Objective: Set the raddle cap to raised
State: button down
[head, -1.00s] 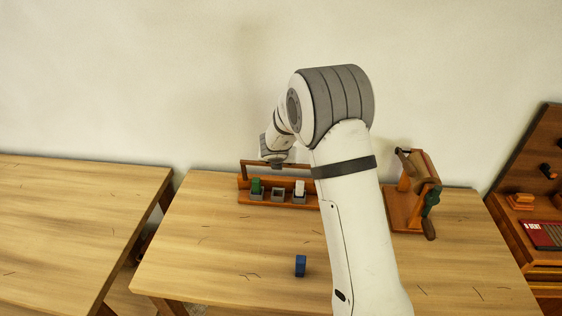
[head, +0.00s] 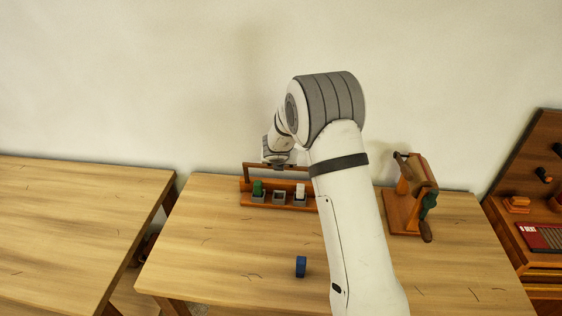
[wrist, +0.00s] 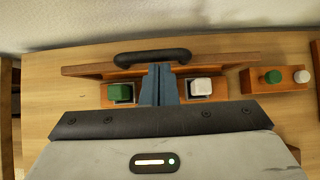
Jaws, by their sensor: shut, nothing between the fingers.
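The raddle cap appears to be the wooden bar (wrist: 215,63) with a black arched handle (wrist: 152,55) in the wrist view. In the head view the bar (head: 256,165) runs above a low wooden rack (head: 250,200) at the back of the table. I cannot tell how high the cap is set. My gripper (wrist: 158,70) is shut and empty, its fingertips close to the middle of the bar, just below the handle. I cannot tell whether they touch. In the head view my arm hides the rack's right end.
The rack's grey cups hold a green block (head: 258,187) and a white block (head: 300,190); the middle cup (head: 279,198) looks empty. A blue block (head: 300,266) stands nearer on the table. A cranked wooden winder (head: 410,195) stands right. The front left tabletop is clear.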

notch_tip(320, 180, up, 10)
jog(key=w+p, duration=0.1)
jog(key=p, duration=0.5)
jog(key=shift+p, duration=0.35)
